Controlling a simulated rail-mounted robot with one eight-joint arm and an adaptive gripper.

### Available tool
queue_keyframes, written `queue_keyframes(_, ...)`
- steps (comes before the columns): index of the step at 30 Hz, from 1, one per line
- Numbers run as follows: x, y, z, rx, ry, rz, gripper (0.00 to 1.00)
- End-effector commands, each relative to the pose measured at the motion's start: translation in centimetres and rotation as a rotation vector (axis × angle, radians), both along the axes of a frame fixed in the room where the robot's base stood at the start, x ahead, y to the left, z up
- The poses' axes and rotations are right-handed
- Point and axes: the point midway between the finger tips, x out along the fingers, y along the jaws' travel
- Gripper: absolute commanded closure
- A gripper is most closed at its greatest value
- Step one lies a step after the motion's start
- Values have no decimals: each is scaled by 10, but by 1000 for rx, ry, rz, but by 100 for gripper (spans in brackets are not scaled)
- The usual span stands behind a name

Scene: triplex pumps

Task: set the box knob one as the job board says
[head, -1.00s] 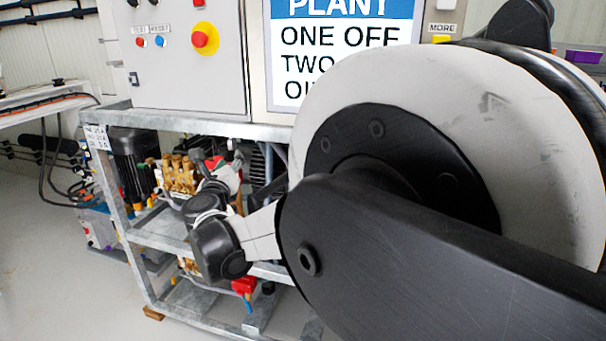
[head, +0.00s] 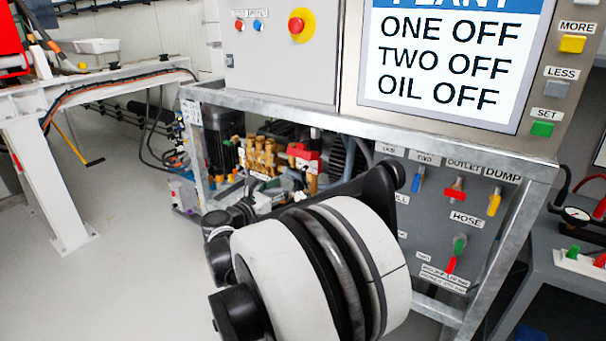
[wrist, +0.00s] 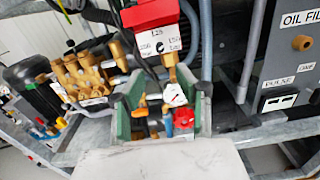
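In the wrist view a red box (wrist: 151,13) sits at the top centre. Below it is a white face (wrist: 161,43) with a small dark round knob and number labels, too small to read surely. My gripper (wrist: 162,116) has its two green-padded fingers spread, below the box face and apart from it. Between the fingers show a white gauge-like part (wrist: 174,95) and a red handwheel (wrist: 184,117), behind the gap. In the head view a red box (head: 303,152) shows inside the frame. A screen (head: 450,60) there reads ONE OFF, TWO OFF, OIL OFF.
Brass pump fittings (wrist: 85,78) and a grey pipe (wrist: 247,60) flank the gripper. An OIL FILTER-like panel (wrist: 298,40) stands at right. In the head view a valve panel (head: 430,215) and steel frame rails are close to my arm; the floor at left is clear.

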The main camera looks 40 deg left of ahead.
Motion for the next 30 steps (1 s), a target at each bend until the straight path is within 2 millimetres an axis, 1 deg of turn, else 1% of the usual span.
queue_keyframes(1,11,0,-2,0,0,-1,68)
queue_keyframes(9,61,4,-2,-1,0,-1,68)
queue_keyframes(15,89,7,-1,-2,0,0,68)
queue_keyframes(21,101,9,0,-2,0,1,68)
queue_keyframes(30,102,9,0,-2,0,1,68)
